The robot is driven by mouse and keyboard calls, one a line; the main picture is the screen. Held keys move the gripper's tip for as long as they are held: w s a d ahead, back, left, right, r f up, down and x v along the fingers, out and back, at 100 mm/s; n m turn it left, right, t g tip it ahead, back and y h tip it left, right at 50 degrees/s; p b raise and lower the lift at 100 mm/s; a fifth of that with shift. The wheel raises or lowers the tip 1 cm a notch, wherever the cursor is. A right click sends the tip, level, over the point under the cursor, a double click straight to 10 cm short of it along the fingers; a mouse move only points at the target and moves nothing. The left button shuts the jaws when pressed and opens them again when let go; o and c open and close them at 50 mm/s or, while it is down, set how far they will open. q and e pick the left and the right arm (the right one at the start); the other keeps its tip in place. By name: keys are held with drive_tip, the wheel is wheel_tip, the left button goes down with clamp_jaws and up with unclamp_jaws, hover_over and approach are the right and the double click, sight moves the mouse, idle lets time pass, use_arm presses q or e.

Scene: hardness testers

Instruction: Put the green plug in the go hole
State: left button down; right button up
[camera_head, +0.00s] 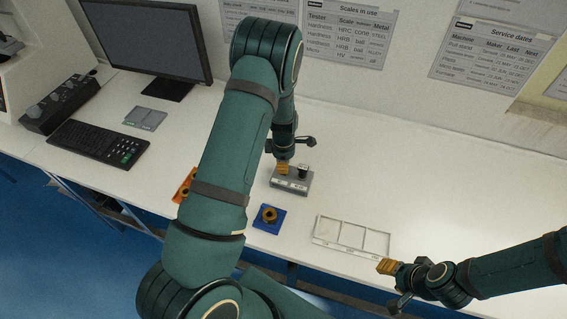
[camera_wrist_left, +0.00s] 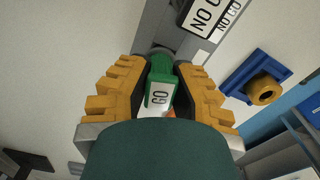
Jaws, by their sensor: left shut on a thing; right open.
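The green plug (camera_wrist_left: 161,88), with a white GO label, is between the yellow fingers of my left gripper (camera_wrist_left: 160,95) in the left wrist view. My left gripper is shut on it. The plug's far end is over the grey block (camera_wrist_left: 150,30), close to a round hole; I cannot tell whether it has entered. In the head view my left gripper (camera_head: 283,168) is at the left part of the grey block (camera_head: 290,187), and the plug is hidden. A black plug (camera_head: 303,171) stands in the block's right side, by the NO GO label (camera_wrist_left: 204,16). My right gripper (camera_head: 388,266) is open and empty.
A blue square holder with a brass ring (camera_head: 268,216) lies in front of the block. A white three-compartment tray (camera_head: 350,238) is to its right. An orange piece (camera_head: 183,186) is partly behind my left arm. Keyboard (camera_head: 97,144) and monitor (camera_head: 150,40) stand left. The right table is clear.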

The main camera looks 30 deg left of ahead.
use_arm(q)
drive_tip(key=shift+f, duration=0.4)
use_arm(e)
drive_tip(key=shift+f, duration=0.3)
use_arm(q)
drive_tip(key=c, duration=0.9)
unclamp_jaws()
drive_tip(key=shift+r, duration=0.1)
wheel_tip(320, 180, up, 12)
